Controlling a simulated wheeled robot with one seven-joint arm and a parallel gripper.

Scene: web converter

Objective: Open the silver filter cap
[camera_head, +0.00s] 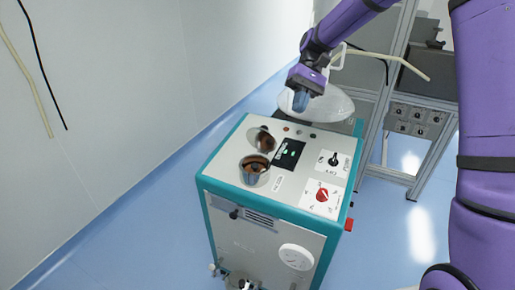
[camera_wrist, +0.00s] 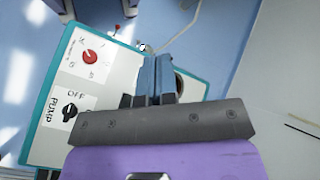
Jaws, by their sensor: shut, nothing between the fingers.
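The silver filter cap (camera_head: 261,139) is in the head view on top of the teal-edged machine. It looks raised and tilted back behind a round silver filter opening (camera_head: 254,171) with a brownish inside. My gripper (camera_head: 300,102) is above the far side of the machine, behind and to the right of the cap and apart from it. In the wrist view its blue fingers (camera_wrist: 155,75) are shut together with nothing between them. They partly hide a round opening (camera_wrist: 180,84) there; the cap cannot be made out in that view.
The machine top (camera_head: 226,155) bears a small display (camera_head: 289,154), a black knob (camera_head: 334,159) and a red knob (camera_head: 322,195). A pale bowl-like vessel (camera_head: 332,105) stands behind, close to my gripper. A metal frame (camera_head: 393,100) is at right, a white wall (camera_head: 110,90) at left.

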